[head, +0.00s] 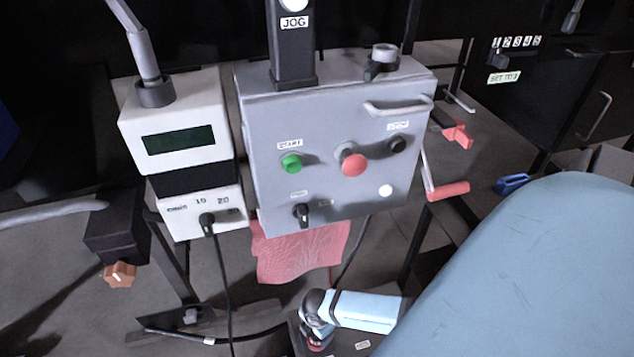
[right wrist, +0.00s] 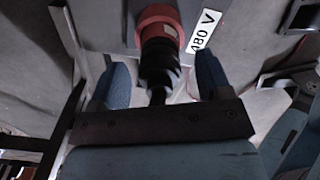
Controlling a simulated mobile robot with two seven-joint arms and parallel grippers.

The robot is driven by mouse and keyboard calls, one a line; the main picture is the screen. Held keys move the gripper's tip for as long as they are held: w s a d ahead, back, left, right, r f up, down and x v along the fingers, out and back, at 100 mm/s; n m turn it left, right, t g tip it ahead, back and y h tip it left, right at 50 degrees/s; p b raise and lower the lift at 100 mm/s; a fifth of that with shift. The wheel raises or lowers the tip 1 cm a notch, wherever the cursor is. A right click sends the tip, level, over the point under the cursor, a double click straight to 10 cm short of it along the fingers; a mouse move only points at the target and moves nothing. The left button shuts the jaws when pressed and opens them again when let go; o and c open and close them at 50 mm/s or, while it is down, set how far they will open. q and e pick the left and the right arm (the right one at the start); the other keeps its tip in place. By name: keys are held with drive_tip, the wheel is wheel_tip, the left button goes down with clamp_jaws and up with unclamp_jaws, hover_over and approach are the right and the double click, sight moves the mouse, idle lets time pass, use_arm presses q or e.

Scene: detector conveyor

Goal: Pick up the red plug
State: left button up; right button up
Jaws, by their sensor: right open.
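The red plug (right wrist: 158,22) shows in the right wrist view, with a red collar and a black ribbed body. It is against a grey surface beside a white "480 V" label (right wrist: 206,30). My right gripper (right wrist: 163,62) is open, with one blue finger on each side of the plug's black body and gaps between. In the head view, my right gripper (head: 318,325) is at the bottom centre, and a bit of red shows below it (head: 319,346), mostly hidden. My left gripper is not in view.
A grey control box (head: 330,185) with buttons stands above and behind, beside a white display unit (head: 178,135). A black cable (head: 222,270) hangs from that unit. A red cloth (head: 300,252) hangs below the box. A red-handled crank (head: 448,190) is at its right.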

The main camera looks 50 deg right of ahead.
drive_tip(key=shift+f, duration=0.4)
drive_tip(key=shift+c, duration=0.2)
drive_tip(key=c, duration=1)
drive_tip(key=shift+c, duration=0.2)
